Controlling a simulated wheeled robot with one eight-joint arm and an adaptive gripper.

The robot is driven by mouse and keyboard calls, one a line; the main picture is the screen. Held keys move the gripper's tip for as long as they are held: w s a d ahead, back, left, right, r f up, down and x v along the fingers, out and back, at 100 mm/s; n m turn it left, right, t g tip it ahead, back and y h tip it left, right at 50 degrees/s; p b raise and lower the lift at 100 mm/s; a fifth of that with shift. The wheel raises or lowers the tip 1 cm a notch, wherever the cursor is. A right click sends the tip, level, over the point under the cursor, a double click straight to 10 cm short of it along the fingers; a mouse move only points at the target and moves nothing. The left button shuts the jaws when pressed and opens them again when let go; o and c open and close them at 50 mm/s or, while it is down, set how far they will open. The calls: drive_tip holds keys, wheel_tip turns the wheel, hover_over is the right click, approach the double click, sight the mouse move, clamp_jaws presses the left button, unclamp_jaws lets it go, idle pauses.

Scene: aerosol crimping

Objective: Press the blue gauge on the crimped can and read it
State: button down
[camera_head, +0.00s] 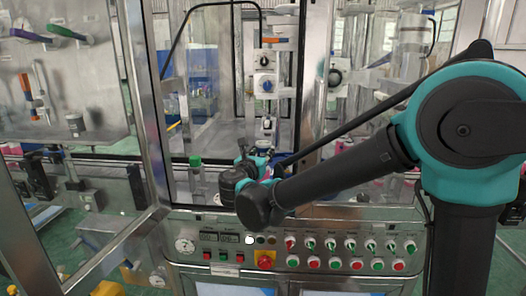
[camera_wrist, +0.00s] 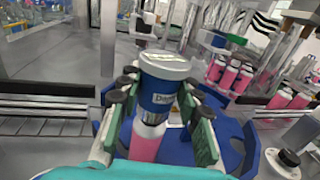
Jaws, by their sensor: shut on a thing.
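The blue gauge (camera_wrist: 160,98) is a short blue cylinder with lettering and a pale grey round top, upright in the middle of the wrist view. My gripper (camera_wrist: 157,104) is shut on it, with green-backed fingers on both sides. The crimped can (camera_wrist: 145,146), pink with a white upper part, stands directly below the gauge. They line up closely, but I cannot tell whether they are pressed together. The gauge's reading cannot be made out. In the head view my gripper (camera_head: 258,164) is inside the machine opening, and my arm hides the can.
A blue holder (camera_wrist: 228,142) lies around and behind the can. Several pink cans (camera_wrist: 232,76) stand at the right. A dark round-topped part (camera_wrist: 288,158) is at lower right. A green-capped item (camera_head: 195,161) stands left of my gripper. The control panel (camera_head: 340,228) runs along the front.

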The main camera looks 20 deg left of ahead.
sight(263, 143)
drive_tip(key=shift+f, duration=0.6)
idle(0.8)
drive_tip(key=shift+r, duration=2.5)
drive_tip(key=s, duration=1.7)
drive_tip(key=shift+d, duration=0.25)
